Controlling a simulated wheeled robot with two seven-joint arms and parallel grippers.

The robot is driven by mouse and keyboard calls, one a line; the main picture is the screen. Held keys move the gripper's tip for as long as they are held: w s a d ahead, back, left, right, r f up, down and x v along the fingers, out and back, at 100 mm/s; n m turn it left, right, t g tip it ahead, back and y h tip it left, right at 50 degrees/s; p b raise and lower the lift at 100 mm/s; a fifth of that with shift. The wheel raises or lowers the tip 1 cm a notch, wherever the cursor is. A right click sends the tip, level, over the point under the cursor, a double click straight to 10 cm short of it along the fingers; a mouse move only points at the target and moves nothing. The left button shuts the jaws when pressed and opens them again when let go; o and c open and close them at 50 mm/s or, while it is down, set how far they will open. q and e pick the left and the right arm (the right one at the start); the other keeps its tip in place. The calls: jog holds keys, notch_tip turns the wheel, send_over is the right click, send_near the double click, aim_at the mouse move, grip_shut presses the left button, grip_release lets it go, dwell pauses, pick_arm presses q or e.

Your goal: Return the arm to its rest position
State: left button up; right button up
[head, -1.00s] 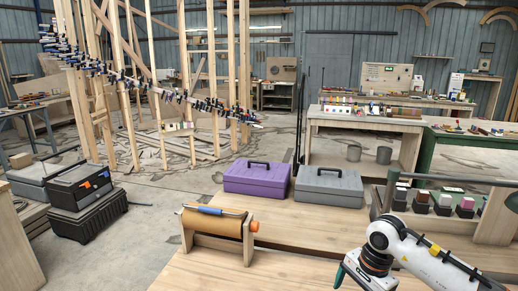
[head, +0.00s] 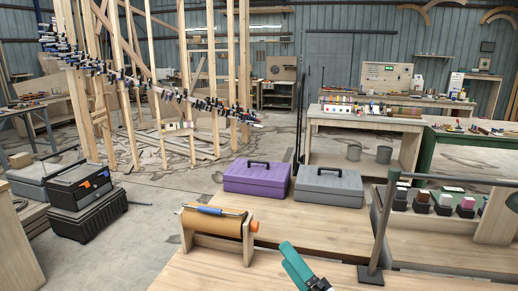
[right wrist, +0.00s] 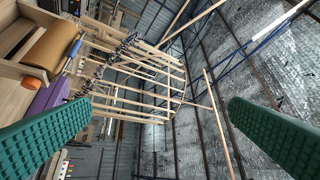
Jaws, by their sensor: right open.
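My right gripper (head: 302,268) shows at the bottom of the head view, with its teal fingers over the wooden bench (head: 215,272). In the right wrist view its two green fingers (right wrist: 160,130) stand wide apart with nothing between them. That view looks up past the timber frame to the roof. The rest of my right arm is below the head picture. My left gripper is in neither view.
A paper roll in a wooden holder (head: 215,230) stands left of the gripper. A purple toolbox (head: 257,178) and a grey toolbox (head: 328,187) sit behind. A dark metal post (head: 379,235) on a foot stands to the right. Bare bench lies between.

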jog(key=s+d+f+m+g+h, duration=0.3)
jog(key=d+f+m+h, duration=0.45)
jog(key=m, duration=0.35)
jog(key=s+d+f+m+g+h, duration=0.25)
jog(key=d+f+m+h, duration=0.35)
jog(key=f+m, duration=0.35)
jog(key=s+f+m+g, duration=0.4)
jog(key=s+f+g, duration=0.1)
jog(key=s, duration=0.5)
jog(key=s+f+m+g, duration=0.4)
jog(key=s+f, duration=0.2)
jog(key=s, duration=0.3)
notch_tip(320, 180, down, 29)
jog(key=s+g+b, duration=0.1)
jog(key=g+b, duration=0.1)
jog(key=b, duration=0.3)
jog(key=s+d+f+b, duration=0.1)
jog(key=s+f+b, duration=0.1)
jog(key=s+f, duration=0.6)
jog(key=s+d+f+b, duration=0.2)
jog(key=s+f, duration=0.6)
jog(key=f, duration=0.6)
jog(key=shift+s+d+n+g+b, duration=0.3)
jog(key=shift+s+n+g+b, duration=0.05)
jog(key=shift+s+n+b, duration=0.1)
